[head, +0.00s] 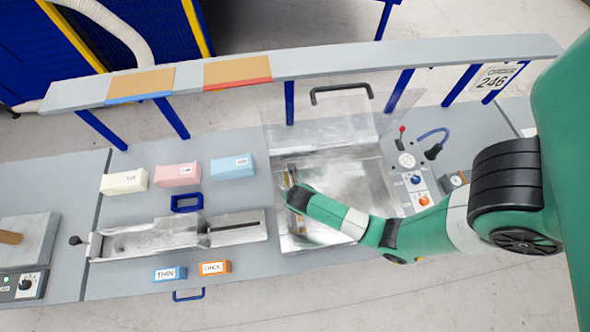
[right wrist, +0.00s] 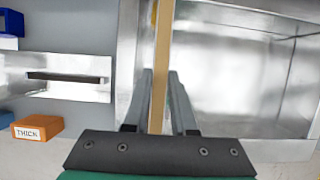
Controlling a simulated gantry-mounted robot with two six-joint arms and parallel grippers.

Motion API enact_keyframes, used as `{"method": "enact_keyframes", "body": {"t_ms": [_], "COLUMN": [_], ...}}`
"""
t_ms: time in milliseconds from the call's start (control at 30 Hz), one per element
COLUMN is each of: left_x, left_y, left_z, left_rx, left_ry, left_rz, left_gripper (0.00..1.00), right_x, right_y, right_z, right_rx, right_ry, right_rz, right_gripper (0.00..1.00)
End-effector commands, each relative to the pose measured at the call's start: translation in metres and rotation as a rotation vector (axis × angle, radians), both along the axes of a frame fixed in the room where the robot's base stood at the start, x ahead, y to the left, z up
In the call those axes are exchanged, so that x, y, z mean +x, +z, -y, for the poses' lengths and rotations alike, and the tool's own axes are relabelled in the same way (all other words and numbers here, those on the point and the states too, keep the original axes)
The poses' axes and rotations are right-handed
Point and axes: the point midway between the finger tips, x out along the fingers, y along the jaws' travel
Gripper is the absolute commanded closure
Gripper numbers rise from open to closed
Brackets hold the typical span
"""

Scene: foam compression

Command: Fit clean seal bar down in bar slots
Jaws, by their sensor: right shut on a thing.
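The seal bar (right wrist: 162,45) is a long, thin tan strip in the right wrist view. My right gripper (right wrist: 160,90) is shut on it, with one finger on each side. The bar lies lengthwise along the left side of the steel chamber (right wrist: 235,90). The bar slots cannot be made out, and I cannot tell whether the bar is seated or held above them. In the head view, my right gripper (head: 290,196) is over the left part of the open chamber (head: 350,185), and my arm hides much of the bar. My left gripper is not in view.
The clear lid (head: 315,128) stands raised behind the chamber. A control panel (head: 418,185) is to its right. A metal slotted fixture (head: 150,238), white, pink (head: 177,175) and blue blocks, and THIN (head: 169,274) and THICK (head: 214,268) blocks lie to the left.

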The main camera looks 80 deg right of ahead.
Motion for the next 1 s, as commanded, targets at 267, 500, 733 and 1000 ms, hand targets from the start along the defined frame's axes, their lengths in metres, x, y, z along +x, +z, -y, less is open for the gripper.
{"method": "enact_keyframes", "body": {"t_ms": [267,500,733,1000], "left_x": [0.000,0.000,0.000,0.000], "left_y": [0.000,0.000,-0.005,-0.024], "left_z": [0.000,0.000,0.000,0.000], "left_rx": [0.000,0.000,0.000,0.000], "left_ry": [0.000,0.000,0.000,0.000], "left_rz": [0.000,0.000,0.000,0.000], "left_gripper": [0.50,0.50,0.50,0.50], "right_x": [0.000,0.000,0.000,0.000], "right_y": [-0.017,-0.036,-0.057,-0.080], "right_z": [0.000,0.000,0.000,0.000], "right_rx": [-0.001,-0.001,-0.001,0.000], "right_ry": [0.001,0.000,0.000,0.000], "right_rz": [-0.001,-0.002,0.000,0.000], "right_gripper": [1.00,1.00,1.00,1.00]}}
